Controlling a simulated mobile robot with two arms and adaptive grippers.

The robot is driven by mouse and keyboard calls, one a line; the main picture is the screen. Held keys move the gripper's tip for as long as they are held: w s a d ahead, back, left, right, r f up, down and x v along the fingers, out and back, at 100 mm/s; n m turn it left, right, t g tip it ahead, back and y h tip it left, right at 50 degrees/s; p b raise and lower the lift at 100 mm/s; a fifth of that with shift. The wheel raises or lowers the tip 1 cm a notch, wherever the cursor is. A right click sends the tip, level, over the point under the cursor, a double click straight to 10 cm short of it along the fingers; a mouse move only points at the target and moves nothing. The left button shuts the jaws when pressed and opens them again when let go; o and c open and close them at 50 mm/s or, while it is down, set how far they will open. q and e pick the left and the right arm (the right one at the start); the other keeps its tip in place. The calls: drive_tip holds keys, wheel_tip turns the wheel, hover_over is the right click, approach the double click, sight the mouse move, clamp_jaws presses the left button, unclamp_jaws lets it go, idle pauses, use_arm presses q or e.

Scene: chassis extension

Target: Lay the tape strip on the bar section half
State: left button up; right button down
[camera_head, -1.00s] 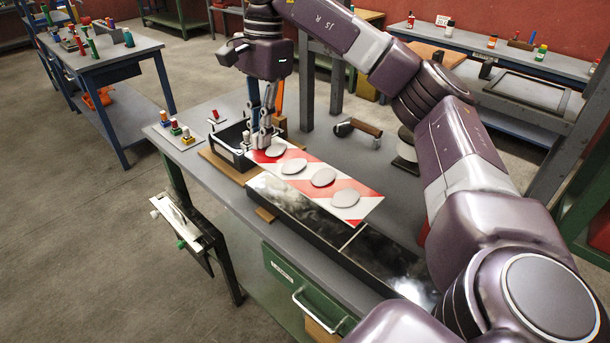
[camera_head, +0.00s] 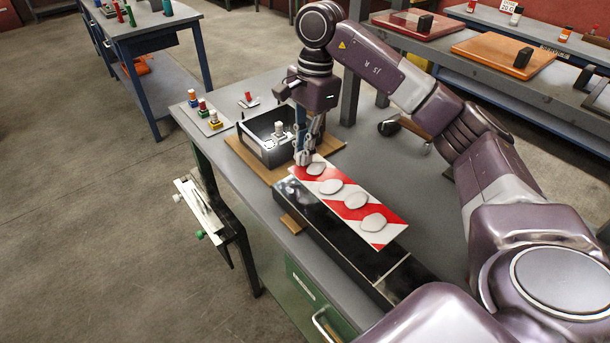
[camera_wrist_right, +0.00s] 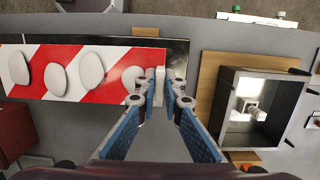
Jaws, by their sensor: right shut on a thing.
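The tape strip (camera_head: 340,208), red and white striped with several pale oval pads on top, is held by one end in my right gripper (camera_head: 308,158). In the right wrist view the fingers (camera_wrist_right: 170,95) are closed on the end of the strip (camera_wrist_right: 110,62). The strip covers part of the far bar section half (camera_head: 322,228), a long glossy black piece on the bench. A gap to the bar seems to show at the strip's free end; contact elsewhere is unclear. The nearer black section (camera_head: 408,280) lies past a seam, uncovered. My left gripper is out of view.
An open dark box (camera_head: 262,148) with a pale fitting stands on a wooden board (camera_head: 238,150) beside the gripper. A small plate with coloured pegs (camera_head: 205,118) sits at the bench's left corner. A wooden block (camera_head: 291,223) is under the bar. Bench space to the right is free.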

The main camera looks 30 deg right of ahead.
sight(302, 188)
drive_tip(key=shift+s+a+f, duration=0.1)
drive_tip(key=shift+s+f, duration=0.1)
drive_tip(key=shift+f, duration=1.2)
wheel_tip(302, 188, down, 4)
drive_tip(key=shift+w+r+p, duration=0.1)
drive_tip(key=shift+r+p, duration=0.1)
drive_tip(key=shift+p, duration=0.3)
drive_tip(key=shift+f, duration=0.3)
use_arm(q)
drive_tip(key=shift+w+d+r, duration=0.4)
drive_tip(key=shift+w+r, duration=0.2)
use_arm(e)
drive_tip(key=shift+f, duration=0.15)
drive_tip(key=c, duration=2.2)
unclamp_jaws()
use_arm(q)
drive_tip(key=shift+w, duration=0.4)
use_arm(e)
drive_tip(key=shift+o, duration=0.6)
